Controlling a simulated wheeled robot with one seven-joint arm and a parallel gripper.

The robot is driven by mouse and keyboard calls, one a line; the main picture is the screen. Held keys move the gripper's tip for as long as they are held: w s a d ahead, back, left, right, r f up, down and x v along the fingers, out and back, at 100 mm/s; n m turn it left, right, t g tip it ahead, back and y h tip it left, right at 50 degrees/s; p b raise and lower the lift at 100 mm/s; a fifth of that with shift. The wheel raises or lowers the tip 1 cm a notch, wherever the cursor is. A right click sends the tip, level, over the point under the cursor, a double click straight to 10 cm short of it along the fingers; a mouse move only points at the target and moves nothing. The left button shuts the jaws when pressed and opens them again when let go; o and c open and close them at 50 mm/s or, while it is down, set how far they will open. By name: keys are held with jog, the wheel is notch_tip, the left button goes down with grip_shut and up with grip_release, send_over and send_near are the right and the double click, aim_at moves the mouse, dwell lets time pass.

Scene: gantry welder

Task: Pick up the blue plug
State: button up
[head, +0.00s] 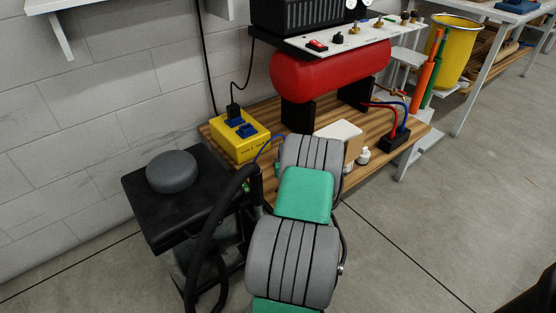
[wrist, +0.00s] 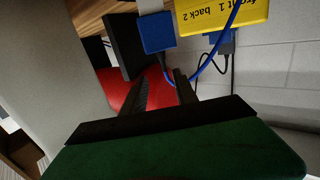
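A yellow box (head: 239,136) with blue plugs on top stands at the left end of the wooden shelf. One blue plug (head: 247,131) sits toward its front and another blue plug (head: 234,121) behind it. In the wrist view, a blue plug (wrist: 157,32) is close, above my fingertips, and a second blue piece (wrist: 224,44) is beside the yellow box (wrist: 222,14). My gripper (wrist: 162,76) is open, its two black fingers apart and pointing toward the near blue plug. No plug is between the fingers. In the head view my arm hides my gripper.
A red tank (head: 328,70) on black supports stands behind on the wooden shelf (head: 275,115). A blue cable (wrist: 210,58) loops close to my right fingertip. A black cart (head: 165,210) with a grey round pad stands left. A black block (head: 395,141) sits right on the shelf.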

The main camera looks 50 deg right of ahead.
jog(key=b+x, duration=0.1)
jog(key=x, duration=0.1)
jog(key=f+x, duration=0.1)
jog(key=x, duration=0.2)
jog(key=b+x, duration=0.1)
jog(key=x, duration=0.2)
jog(key=shift+w+a+f+b, duration=0.25)
jog(key=shift+w+f+b, duration=0.1)
jog(key=shift+w, duration=0.1)
jog(key=shift+r, duration=0.1)
grip_shut()
dwell(0.7)
